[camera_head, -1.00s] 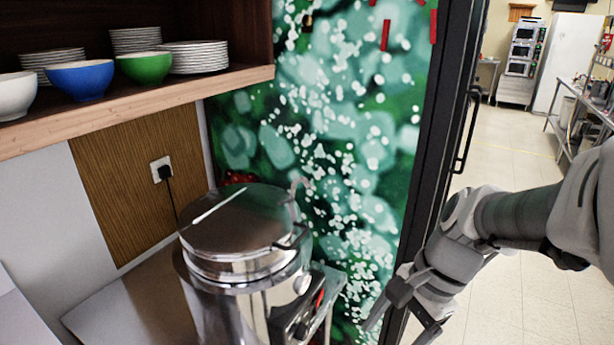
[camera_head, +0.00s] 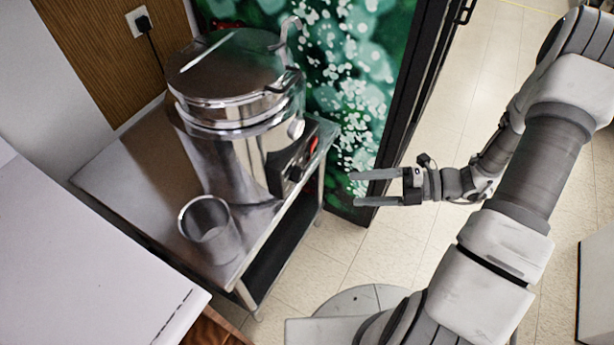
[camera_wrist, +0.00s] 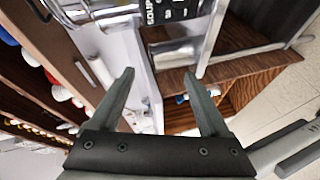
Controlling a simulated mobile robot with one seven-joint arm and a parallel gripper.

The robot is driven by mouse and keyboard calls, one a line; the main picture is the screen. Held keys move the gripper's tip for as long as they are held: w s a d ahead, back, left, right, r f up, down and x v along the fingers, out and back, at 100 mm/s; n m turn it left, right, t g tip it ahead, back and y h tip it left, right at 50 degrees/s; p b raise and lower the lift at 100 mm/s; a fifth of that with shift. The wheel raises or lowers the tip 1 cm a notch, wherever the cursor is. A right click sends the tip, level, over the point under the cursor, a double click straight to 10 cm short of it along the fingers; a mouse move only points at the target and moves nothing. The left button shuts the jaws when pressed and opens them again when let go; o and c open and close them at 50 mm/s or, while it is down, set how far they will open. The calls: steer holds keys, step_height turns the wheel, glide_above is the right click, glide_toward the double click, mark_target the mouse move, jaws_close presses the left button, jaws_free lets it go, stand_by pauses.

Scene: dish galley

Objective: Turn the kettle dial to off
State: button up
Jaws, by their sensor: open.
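The kettle (camera_head: 240,155) is a large shiny metal urn with a lid, upright on a metal stand in the head view. Its black control panel (camera_head: 281,168) faces right, with a small dark dial (camera_head: 296,173) low on it and a red switch (camera_head: 313,146). The dial's setting is too small to read. My gripper (camera_head: 354,188) is open and empty, to the right of the panel and apart from it, fingers pointing left. In the wrist view the two fingers (camera_wrist: 159,76) are spread with nothing between them; I cannot make out the dial there.
A metal cup (camera_head: 208,232) stands on the metal stand (camera_head: 130,185) in front of the kettle. A white counter (camera_head: 80,265) lies at the lower left. A green patterned panel with a black frame (camera_head: 400,110) rises behind my gripper. Tiled floor (camera_head: 350,255) is free below it.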

step_height(320, 180, down, 8)
steer(key=d+f+m+t, duration=0.15)
steer(key=m+t, duration=0.45)
steer(key=m, duration=0.6)
steer(key=m+t+p, duration=0.1)
steer(key=m, duration=0.1)
glide_toward(302, 177)
steer(key=x, duration=0.8)
steer(key=shift+a, duration=0.2)
jaws_close()
